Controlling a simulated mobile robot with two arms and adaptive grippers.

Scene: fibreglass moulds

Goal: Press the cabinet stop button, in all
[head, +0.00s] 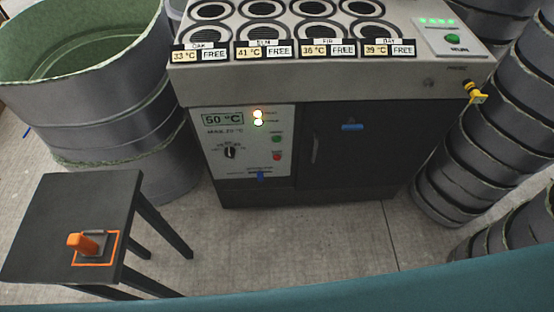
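The cabinet (300,85) stands at the centre back, with several round dark wells in its top. Its white front panel (215,150) has a display (223,119) reading 50 °C, a black knob (230,151), two lit lamps, a green button (277,139) and a red button (277,156) just below the green one. The small labels beside the buttons are too blurred to read, so which is the stop button is not spelled out. Neither of my grippers shows in the head view.
A dark stool (60,205) at the lower left bears an orange-handled tool (82,243) in an orange outline. Large grey moulds (120,120) stand at left; ringed stacks (490,150) stand at right. Floor (310,245) before the cabinet is clear. A teal edge (400,285) crosses the bottom.

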